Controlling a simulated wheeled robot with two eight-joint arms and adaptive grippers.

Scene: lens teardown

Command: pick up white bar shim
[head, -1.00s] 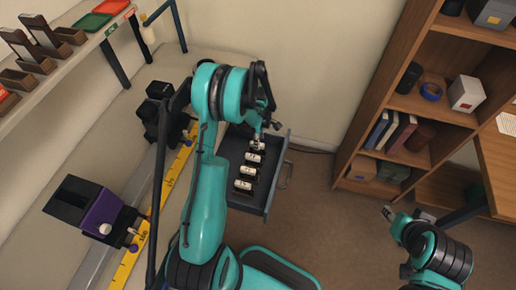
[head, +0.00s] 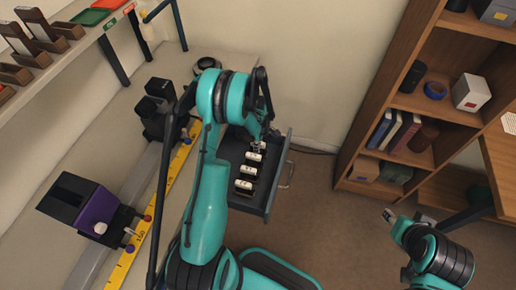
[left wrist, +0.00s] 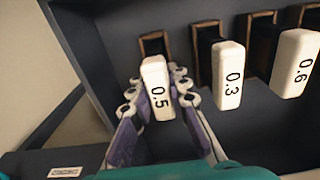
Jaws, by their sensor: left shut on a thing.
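Several white bar shims with black numbers stand in a row in an open dark drawer (head: 262,206). In the left wrist view the shim marked 0.5 (left wrist: 156,85) lies between the fingers of my left gripper (left wrist: 160,102), which is shut on it. The shims marked 0.3 (left wrist: 228,75) and 0.6 (left wrist: 294,63) stand to its right, clear of the fingers. In the head view my left gripper (head: 257,142) reaches down at the drawer's far end and partly hides the held shim. My right gripper (head: 388,214) is at the lower right, away from the drawer; its jaw state is too small to tell.
A bench with a yellow ruler (head: 165,190) and a black and purple device (head: 88,205) is to the left. A wooden shelf (head: 440,105) stands to the right. Open floor (head: 325,225) lies between the drawer and my right arm.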

